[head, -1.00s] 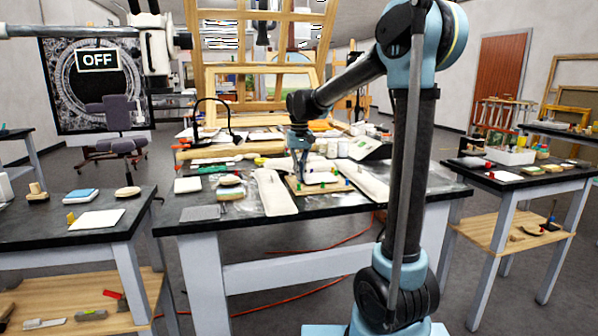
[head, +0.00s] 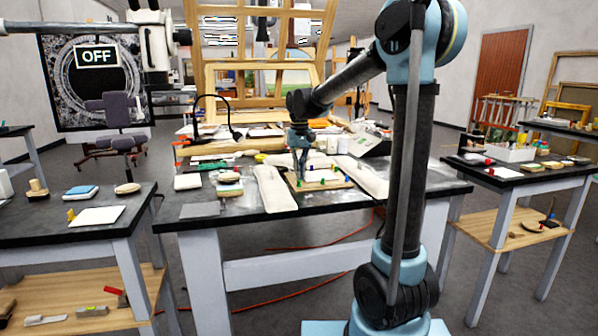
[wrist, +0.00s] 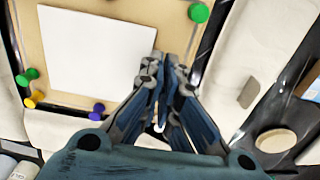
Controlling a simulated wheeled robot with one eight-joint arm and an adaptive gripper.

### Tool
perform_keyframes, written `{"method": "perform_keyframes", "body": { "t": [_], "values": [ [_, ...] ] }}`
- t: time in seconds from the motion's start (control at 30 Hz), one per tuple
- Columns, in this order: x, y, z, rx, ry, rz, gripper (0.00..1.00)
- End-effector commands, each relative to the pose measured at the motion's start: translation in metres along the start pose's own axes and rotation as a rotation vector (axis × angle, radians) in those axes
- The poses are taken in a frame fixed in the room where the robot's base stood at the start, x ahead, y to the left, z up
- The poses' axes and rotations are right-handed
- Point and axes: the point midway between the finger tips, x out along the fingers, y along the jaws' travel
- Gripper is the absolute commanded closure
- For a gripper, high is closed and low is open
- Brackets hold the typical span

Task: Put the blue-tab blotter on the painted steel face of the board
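The board (head: 338,186) lies flat on the middle table, with colored pins at its edges. The wrist view shows its cream face (wrist: 100,102) and green, yellow and blue pins. A white square sheet, which I take as the blue-tab blotter (wrist: 95,48), is over this face, slightly askew to the board's edges. Whether it touches the face is unclear. My gripper (wrist: 164,66) has its fingertips close together at the sheet's right edge, seemingly pinching its tab; the fingers hide the tab. In the head view my gripper (head: 301,172) is low over the board's left part.
Pale padded strips flank the board, left (head: 272,190) and right (head: 362,177). A yellow-tabbed white sheet (head: 97,216) lies on the left table. The right table (head: 470,172) holds assorted items.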

Motion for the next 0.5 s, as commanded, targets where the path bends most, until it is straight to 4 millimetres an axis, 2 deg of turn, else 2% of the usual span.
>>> {"method": "perform_keyframes", "body": {
  "t": [0.37, 0.47, 0.5],
  "values": [
    [0.0021, -0.0001, 0.0000, 0.000, 0.000, 0.000, 1.00],
    [0.0021, -0.0001, 0.0000, 0.000, 0.000, 0.000, 0.82],
    [0.0021, -0.0001, 0.0000, 0.000, 0.000, 0.000, 0.73]
  ]
}}
